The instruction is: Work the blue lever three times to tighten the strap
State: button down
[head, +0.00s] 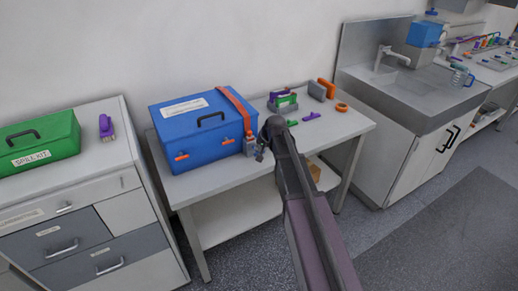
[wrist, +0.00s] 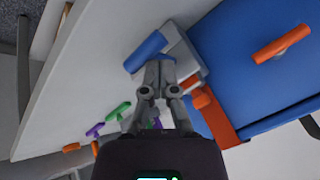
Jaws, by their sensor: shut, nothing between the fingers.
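The blue lever (wrist: 145,52) sticks out from a grey ratchet body (wrist: 182,50) in the wrist view. The ratchet (head: 249,146) sits at the front right of a blue case (head: 190,131) in the head view. An orange strap (head: 236,104) runs over the case lid, and it also shows in the wrist view (wrist: 218,122). My gripper (wrist: 158,64) is shut and empty, its fingertips right by the lever; I cannot tell whether they touch it. In the head view my gripper (head: 261,154) is small and partly hidden by my arm.
The case stands on a white table (head: 215,180). Purple, green and orange items (head: 285,102) lie to its right. A white cabinet (head: 80,205) with a green kit box (head: 38,141) stands left. A steel sink (head: 400,85) is right.

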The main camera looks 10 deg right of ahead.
jog(key=shift+w+a+r+p, duration=0.1)
jog(key=shift+w+r+p, duration=0.05)
jog(key=shift+r+p, duration=0.35)
jog(key=shift+w+r+p, duration=0.15)
jog(key=shift+r+p, duration=0.25)
jog(key=shift+r, duration=0.1)
jog(key=shift+w+a+r+p, duration=0.1)
jog(key=shift+w+r+p, duration=0.1)
jog(key=shift+r+p, duration=0.6)
jog(key=shift+w+a+r+p, duration=0.1)
jog(key=shift+w+r+p, duration=0.1)
jog(key=shift+r+p, duration=0.65)
jog(key=shift+w+r+p, duration=0.2)
jog(key=shift+r+p, duration=0.55)
jog(key=shift+r, duration=0.05)
jog(key=shift+r, duration=0.1)
jog(key=shift+w+a+r+p, duration=0.1)
jog(key=shift+w+r+p, duration=0.15)
jog(key=shift+r+p, duration=0.7)
jog(key=shift+w+a+r+p, duration=0.1)
jog(key=shift+w+r+p, duration=0.1)
jog(key=shift+r+p, duration=0.65)
jog(key=shift+d+f, duration=0.1)
jog(key=shift+f, duration=0.1)
